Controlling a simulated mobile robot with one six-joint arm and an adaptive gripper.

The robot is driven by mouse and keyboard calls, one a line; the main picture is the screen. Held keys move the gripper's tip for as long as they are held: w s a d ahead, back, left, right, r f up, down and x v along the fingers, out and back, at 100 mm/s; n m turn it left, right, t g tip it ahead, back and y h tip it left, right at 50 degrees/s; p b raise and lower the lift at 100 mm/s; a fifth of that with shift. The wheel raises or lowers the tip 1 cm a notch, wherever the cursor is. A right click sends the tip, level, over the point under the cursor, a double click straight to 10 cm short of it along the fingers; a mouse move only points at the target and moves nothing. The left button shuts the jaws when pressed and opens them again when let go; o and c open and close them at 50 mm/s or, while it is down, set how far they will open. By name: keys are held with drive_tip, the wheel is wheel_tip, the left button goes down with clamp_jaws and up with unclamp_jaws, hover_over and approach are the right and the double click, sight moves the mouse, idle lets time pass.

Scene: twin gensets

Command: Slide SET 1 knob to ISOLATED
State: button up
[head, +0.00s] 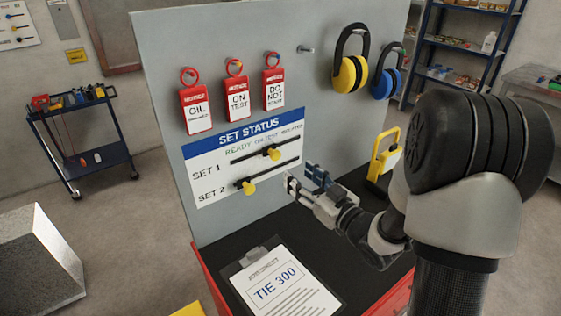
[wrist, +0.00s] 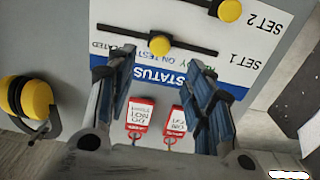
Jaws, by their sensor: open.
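The SET STATUS board (head: 215,180) is fixed on a grey upright panel. The yellow SET 1 knob (head: 272,153) sits near the middle of the upper slot, about under ON TEST; the ISOLATED end is to the right in the head view. The yellow SET 2 knob (head: 249,187) is in the lower slot, nearer its left end. My gripper (head: 303,178) is open and empty, in front of the board's lower right. In the upside-down wrist view, the SET 1 knob (wrist: 160,45) shows beyond and between my open fingertips (wrist: 157,66), apparently not touched.
Red tags (head: 236,96) hang above the board. Yellow earmuffs (head: 350,76) and blue earmuffs (head: 387,82) hang at upper right. A yellow padlock-shaped object (head: 384,155) stands right of my gripper. A clipboard (head: 272,285) lies on the black top below.

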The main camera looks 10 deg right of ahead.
sight(277, 156)
drive_tip(key=b+x, duration=0.1)
drive_tip(key=x, duration=0.8)
drive_tip(key=shift+w+a, duration=0.15)
drive_tip(key=shift+w, duration=0.2)
drive_tip(key=shift+c, duration=0.2)
clamp_jaws()
